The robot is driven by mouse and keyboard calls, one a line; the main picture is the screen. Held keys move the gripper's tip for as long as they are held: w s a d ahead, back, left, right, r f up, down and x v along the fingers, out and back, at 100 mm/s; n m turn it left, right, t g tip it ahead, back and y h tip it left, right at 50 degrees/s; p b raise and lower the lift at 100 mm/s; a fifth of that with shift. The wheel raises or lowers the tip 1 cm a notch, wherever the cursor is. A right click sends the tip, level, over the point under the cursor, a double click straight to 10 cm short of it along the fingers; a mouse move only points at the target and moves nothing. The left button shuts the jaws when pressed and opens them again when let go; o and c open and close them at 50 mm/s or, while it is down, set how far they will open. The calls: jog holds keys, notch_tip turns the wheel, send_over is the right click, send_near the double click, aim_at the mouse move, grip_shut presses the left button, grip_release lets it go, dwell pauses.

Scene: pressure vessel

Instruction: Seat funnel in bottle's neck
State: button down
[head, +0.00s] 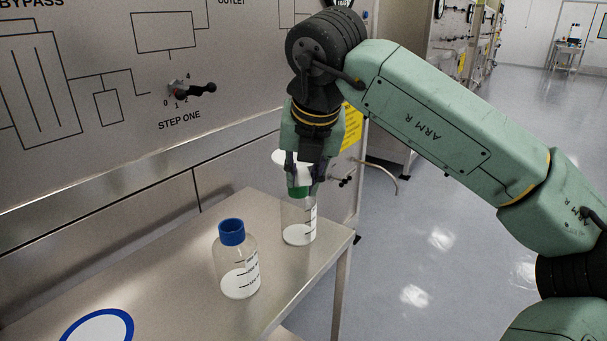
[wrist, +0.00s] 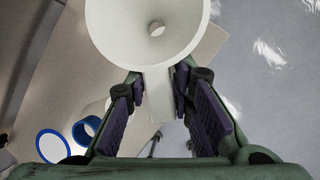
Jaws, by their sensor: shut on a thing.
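The white funnel (head: 281,156) is upright, its wide mouth facing up in the wrist view (wrist: 122,30), with the central hole showing. My gripper (head: 304,172) is shut on the pale tab (wrist: 160,98) at the funnel's side. The clear bottle with a green neck (head: 299,218) stands upright on the steel table, directly below the gripper and funnel in the head view. The fingers and funnel cover the bottle's mouth and the funnel's stem, so I cannot tell whether the stem is inside the neck.
A bottle with a blue neck (head: 238,268) stands nearer on the steel table (head: 180,285). A white disc with a blue rim (head: 125,324) lies at the near left. A panel with a black valve handle (head: 198,90) rises behind. The table's right edge is close to the green-necked bottle.

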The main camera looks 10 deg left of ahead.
jog(key=shift+f+b, duration=0.35)
jog(key=shift+f, duration=0.15)
jog(key=c, duration=1.3)
grip_release()
jog(key=shift+r, duration=0.1)
jog(key=v, duration=1.2)
